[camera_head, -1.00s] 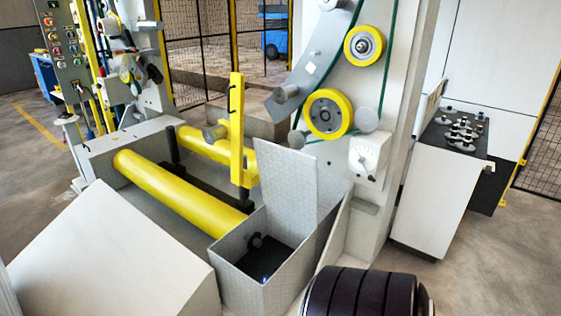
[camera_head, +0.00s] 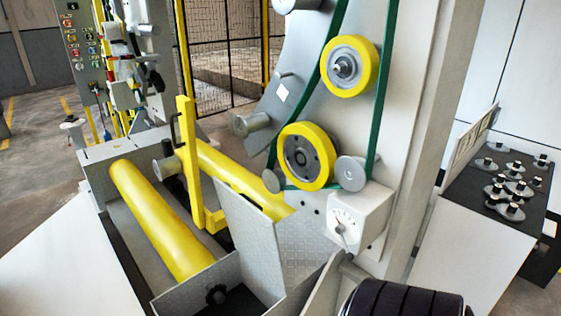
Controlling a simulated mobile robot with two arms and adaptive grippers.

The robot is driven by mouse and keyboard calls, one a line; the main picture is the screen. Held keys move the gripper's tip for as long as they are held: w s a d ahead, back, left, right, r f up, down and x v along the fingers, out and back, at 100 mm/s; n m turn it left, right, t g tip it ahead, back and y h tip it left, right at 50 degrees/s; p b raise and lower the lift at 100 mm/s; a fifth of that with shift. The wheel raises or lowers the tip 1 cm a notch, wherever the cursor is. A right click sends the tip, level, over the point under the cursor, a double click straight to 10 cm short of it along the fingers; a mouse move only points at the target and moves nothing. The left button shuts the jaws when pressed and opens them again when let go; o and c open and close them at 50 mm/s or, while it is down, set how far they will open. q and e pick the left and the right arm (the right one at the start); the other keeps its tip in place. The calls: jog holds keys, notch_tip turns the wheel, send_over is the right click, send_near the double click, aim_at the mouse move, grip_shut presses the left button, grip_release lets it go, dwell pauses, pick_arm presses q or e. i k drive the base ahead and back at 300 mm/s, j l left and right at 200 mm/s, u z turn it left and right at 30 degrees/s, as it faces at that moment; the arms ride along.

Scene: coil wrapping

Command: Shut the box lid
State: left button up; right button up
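The grey metal box (camera_head: 200,279) is at the bottom of the head view, partly cut off by the lower edge. Its lid (camera_head: 250,235) stands open, upright along the box's far side.
Yellow rollers (camera_head: 160,220) lie left of the box, with a yellow upright post (camera_head: 190,165) behind. A dark ribbed cylinder (camera_head: 405,303) is at bottom right. The machine column with yellow wheels (camera_head: 307,156) rises behind the box. A cabinet (camera_head: 465,245) stands at right.

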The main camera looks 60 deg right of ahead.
aim_at(254, 234)
jog(key=k+l, duration=0.1)
jog(key=l, duration=0.35)
jog(key=k+l, duration=0.1)
jog(key=l, duration=0.35)
jog(key=k+l, duration=0.1)
jog(key=l, duration=0.35)
jog(key=k+l, duration=0.1)
jog(key=l, duration=0.35)
jog(key=k+l, duration=0.1)
jog(key=l, duration=0.35)
jog(key=k+l, duration=0.1)
jog(key=l, duration=0.4)
jog(key=k+l, duration=0.1)
jog(key=l, duration=0.35)
jog(key=u, duration=0.05)
